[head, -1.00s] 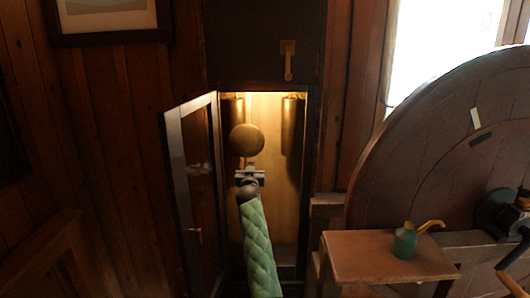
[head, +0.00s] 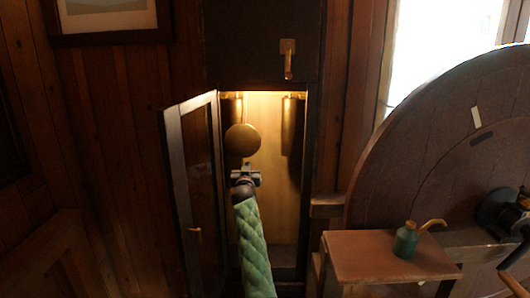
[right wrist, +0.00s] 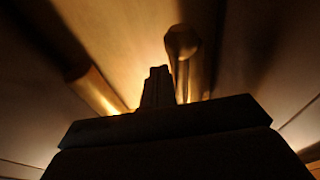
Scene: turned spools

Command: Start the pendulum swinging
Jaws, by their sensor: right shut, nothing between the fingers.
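The pendulum's round brass bob (head: 242,139) hangs inside the lit clock case, left of the middle of the opening. My right gripper (head: 245,167) is shut and empty. In the head view it reaches into the opening just below the bob; I cannot tell whether it touches the bob. In the right wrist view the closed fingers (right wrist: 157,85) point into the case, and a rounded brass shape beyond them is too dark to name surely. The glazed case door (head: 195,190) stands open to the left. My left gripper is not in view.
A brass weight (head: 294,122) hangs at the right inside the case. A wooden stand (head: 375,262) with a green oil can (head: 405,241) is at the right, before a large wooden wheel (head: 420,150). The lower part of the case looks clear.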

